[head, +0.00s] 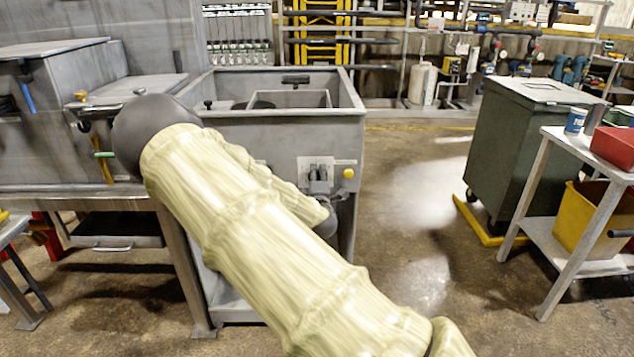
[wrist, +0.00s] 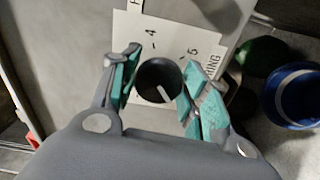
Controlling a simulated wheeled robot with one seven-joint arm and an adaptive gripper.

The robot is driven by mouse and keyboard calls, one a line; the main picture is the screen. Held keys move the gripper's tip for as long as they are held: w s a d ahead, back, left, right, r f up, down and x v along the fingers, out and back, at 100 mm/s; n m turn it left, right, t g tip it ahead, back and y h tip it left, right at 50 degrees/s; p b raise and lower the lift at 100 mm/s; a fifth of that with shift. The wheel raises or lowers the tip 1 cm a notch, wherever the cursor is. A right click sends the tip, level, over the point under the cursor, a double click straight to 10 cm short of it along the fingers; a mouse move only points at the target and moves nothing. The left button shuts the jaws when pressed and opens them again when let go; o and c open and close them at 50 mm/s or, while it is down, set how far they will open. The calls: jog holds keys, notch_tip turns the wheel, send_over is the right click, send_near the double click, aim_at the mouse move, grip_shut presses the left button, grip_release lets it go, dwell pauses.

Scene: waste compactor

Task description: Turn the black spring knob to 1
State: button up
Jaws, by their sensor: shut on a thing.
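The black spring knob (wrist: 155,74) is round and dark, with a white pointer line that slants to the lower right in the wrist view. It sits on a white scale plate (wrist: 172,36) with a 4 and another numeral visible. The 1 and the part of the scale by the pointer are not readable. My gripper (wrist: 163,62) is shut on the knob, with one teal-padded finger on each side. In the head view my gripper (head: 319,180) is at the pale control plate (head: 303,163) on the grey machine's front; the knob is hidden there.
A yellow button (head: 348,173) is right of the control plate. A blue ring-shaped thing (wrist: 296,95) and a green round thing (wrist: 262,57) lie to the right in the wrist view.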

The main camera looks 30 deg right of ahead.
jog(key=shift+s+f+n, duration=0.15)
jog(key=shift+f+n, duration=0.05)
jog(key=shift+n, duration=0.3)
jog(key=o, duration=1)
jog(key=shift+d, duration=0.15)
jog(key=shift+r, duration=0.1)
jog(key=shift+a, duration=0.2)
jog(key=v, duration=1.1)
jog(key=shift+s+a, duration=0.25)
jog(key=shift+s, duration=0.1)
